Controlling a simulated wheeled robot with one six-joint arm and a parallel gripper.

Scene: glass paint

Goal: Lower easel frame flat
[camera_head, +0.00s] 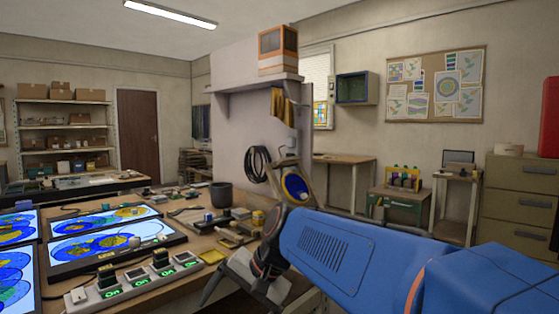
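No upright easel frame can be made out for certain. My blue arm reaches in from the lower right. My gripper (243,294) is at the bench's right edge, pointing down and left, with its grey fingers spread apart. I see nothing between them. It is apart from both panels. The fingertips' lower ends are partly hidden.
A strip of switch boxes with green displays (135,283) lies in front of the panels. A dark pot (221,194) and small jars stand farther back on the bench (205,240). A pale wall block (235,130) rises behind. Tables and drawers (522,190) stand at the right.

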